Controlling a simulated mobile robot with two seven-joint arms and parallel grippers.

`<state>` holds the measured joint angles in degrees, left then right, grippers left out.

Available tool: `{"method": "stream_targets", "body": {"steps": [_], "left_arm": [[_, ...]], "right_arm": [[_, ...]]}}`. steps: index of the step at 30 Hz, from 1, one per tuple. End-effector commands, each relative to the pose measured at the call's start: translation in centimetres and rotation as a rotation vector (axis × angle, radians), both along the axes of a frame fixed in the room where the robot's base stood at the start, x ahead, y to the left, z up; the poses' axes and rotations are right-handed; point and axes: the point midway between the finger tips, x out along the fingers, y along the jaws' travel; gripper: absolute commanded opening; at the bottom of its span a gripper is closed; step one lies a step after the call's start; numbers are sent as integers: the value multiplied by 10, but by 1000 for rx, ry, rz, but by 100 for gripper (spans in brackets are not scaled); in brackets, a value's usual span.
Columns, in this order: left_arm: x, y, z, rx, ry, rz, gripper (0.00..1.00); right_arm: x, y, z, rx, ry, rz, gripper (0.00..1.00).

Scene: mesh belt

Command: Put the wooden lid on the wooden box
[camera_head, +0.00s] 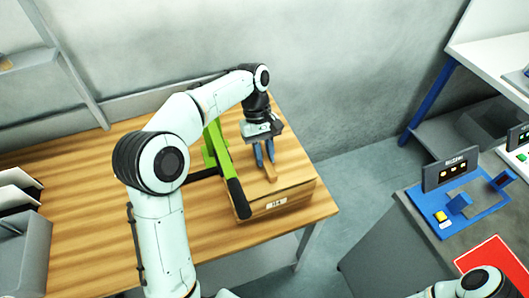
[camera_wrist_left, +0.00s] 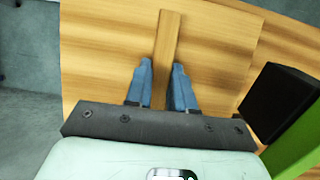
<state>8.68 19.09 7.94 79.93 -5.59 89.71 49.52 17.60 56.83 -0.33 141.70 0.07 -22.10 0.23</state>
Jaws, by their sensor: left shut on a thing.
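The wooden box (camera_head: 299,198) stands on the wooden table near its right end, with a small white label on its front. The flat wooden lid (camera_head: 294,172) is over the top of the box, and no gap shows between them; I cannot tell whether it is fully seated. The lid has a narrow raised wooden bar as its handle (camera_head: 270,173). My left gripper (camera_head: 265,159) points down with its blue fingers shut on this handle. In the left wrist view, the handle (camera_wrist_left: 169,38) runs between the two fingers (camera_wrist_left: 162,82). My right gripper is out of view.
A grey counter at right holds a blue tray (camera_head: 470,205) and a red panel (camera_head: 493,256).

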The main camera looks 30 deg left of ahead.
Motion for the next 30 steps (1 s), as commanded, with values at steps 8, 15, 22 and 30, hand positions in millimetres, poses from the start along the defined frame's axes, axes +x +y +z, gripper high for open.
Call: {"method": "stream_targets", "body": {"steps": [8,15,22,30], "left_arm": [[0,0,-1,0,0,0,0],[0,0,-5,-1,1,0,0],[0,0,-9,-1,1,0,0],[0,0,-10,0,0,-1,53]], "right_arm": [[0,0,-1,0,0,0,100],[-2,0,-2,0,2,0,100],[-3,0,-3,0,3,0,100],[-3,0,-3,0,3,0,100]]}}
